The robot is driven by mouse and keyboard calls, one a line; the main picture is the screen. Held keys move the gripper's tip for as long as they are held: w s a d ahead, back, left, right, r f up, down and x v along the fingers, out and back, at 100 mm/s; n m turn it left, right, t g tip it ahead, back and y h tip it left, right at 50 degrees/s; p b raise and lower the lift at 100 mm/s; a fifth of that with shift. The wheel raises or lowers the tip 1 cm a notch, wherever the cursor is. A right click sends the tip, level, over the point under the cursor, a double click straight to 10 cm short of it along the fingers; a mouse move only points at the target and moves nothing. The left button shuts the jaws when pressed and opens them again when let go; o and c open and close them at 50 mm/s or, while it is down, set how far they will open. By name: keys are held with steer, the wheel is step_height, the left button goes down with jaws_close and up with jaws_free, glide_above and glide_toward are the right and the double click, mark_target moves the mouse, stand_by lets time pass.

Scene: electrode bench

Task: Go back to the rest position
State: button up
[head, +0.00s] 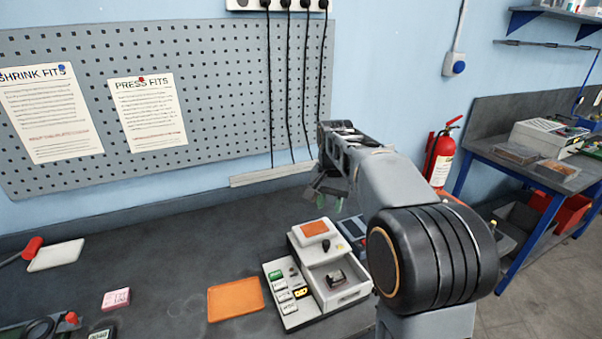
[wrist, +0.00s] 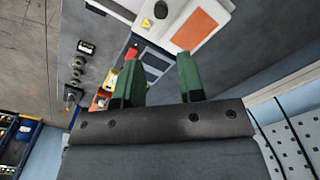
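My gripper (head: 328,194) hangs above the dark bench, behind and above a white bench device (head: 318,252). In the wrist view my gripper (wrist: 159,62) shows two green fingers spread apart with nothing held between them. The device has an orange panel on top and a tray at its front with a small dark and metal piece in it. My arm covers part of the bench to the right of the device.
An orange mat (head: 236,299) lies left of the device, with a pink block (head: 116,299) and a white plate (head: 56,255) farther left. A grey pegboard (head: 220,90) rises behind the bench. A fire extinguisher (head: 440,158) hangs at right, beside a second table (head: 530,175).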

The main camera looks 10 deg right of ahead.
steer(key=s+a+f+n+t, duration=0.1)
steer(key=s+f+n+t, duration=0.1)
steer(key=s, duration=0.8)
steer(key=s+a+f+n+t, duration=0.2)
steer(key=s+f+n, duration=0.2)
steer(key=s, duration=0.5)
steer(key=shift+s+f+n, duration=0.15)
steer(key=shift+s+n, duration=0.25)
